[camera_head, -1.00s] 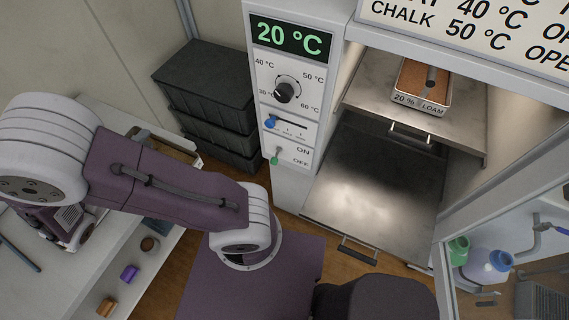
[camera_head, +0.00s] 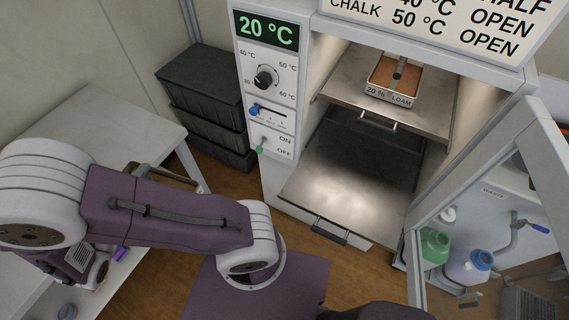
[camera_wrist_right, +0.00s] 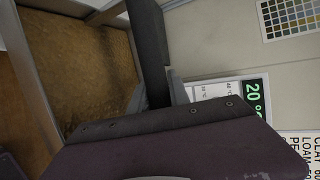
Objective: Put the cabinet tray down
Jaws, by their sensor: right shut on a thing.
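My right gripper (camera_wrist_right: 158,85) is shut on the cabinet tray (camera_wrist_right: 95,75), a metal-rimmed tray with brown grainy soil filling the left of the right wrist view. In the head view only a brown and metal edge of that tray (camera_head: 160,174) shows behind my purple arm, near the white table (camera_head: 95,125) at left. My arm hides the gripper's fingers there. I cannot tell whether the tray touches the table. My left gripper is not in view. A second tray, marked 20 % LOAM (camera_head: 389,97), sits on the cabinet's upper shelf.
The cabinet (camera_head: 268,150) reads 20 °C. Its upper shelf (camera_head: 345,85) and bare lower shelf (camera_head: 340,185) are pulled out. Dark stacked crates (camera_head: 205,85) stand left of it. Green (camera_head: 436,245) and purple (camera_head: 472,265) bottles stand at right. The table's far part is clear.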

